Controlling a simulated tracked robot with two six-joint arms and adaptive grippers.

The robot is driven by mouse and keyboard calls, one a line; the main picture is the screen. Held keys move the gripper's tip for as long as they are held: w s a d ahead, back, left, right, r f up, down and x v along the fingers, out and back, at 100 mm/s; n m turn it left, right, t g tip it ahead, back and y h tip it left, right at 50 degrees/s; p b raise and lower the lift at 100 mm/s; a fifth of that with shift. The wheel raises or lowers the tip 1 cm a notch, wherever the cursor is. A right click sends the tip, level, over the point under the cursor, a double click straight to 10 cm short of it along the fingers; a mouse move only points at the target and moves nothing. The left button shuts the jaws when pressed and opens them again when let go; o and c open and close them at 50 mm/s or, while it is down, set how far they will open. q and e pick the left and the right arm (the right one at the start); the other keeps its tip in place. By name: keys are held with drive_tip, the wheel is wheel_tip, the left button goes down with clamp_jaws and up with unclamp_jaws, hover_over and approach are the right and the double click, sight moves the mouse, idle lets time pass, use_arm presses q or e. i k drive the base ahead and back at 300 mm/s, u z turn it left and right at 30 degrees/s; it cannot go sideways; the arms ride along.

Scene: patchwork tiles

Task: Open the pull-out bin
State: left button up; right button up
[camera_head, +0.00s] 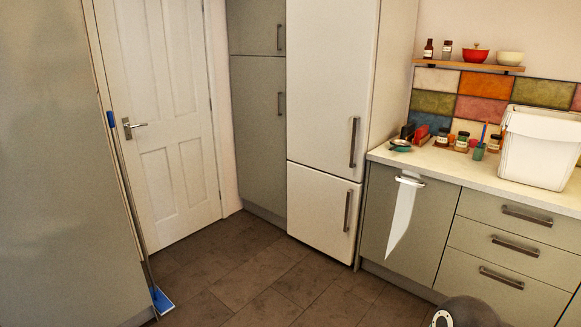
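No part is clearly marked as the pull-out bin. A grey-green front (378,215) under the counter is shut, and a white towel (402,215) hangs from the bar handle at its top. To its right is a stack of shut drawers (490,262) with dark bar handles. A white lidded container (540,150) stands on the counter at the right. Neither of my grippers shows in the head view. A dark rounded part with a light disc is at the bottom edge, and I cannot tell whether it is mine.
A white fridge-freezer (325,90) and a tall cupboard (258,130) stand left of the counter. A white door (165,120) is shut. A blue-headed mop (162,301) leans at the left. The dark tiled floor (245,285) is mostly clear. Jars (461,142) stand on the counter.

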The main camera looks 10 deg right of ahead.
sight(409, 215)
drive_tip(key=z, duration=0.4)
drive_tip(key=i, duration=1.5)
drive_tip(key=z, duration=0.3)
drive_tip(key=i, duration=1.45)
drive_tip(key=u, duration=0.05)
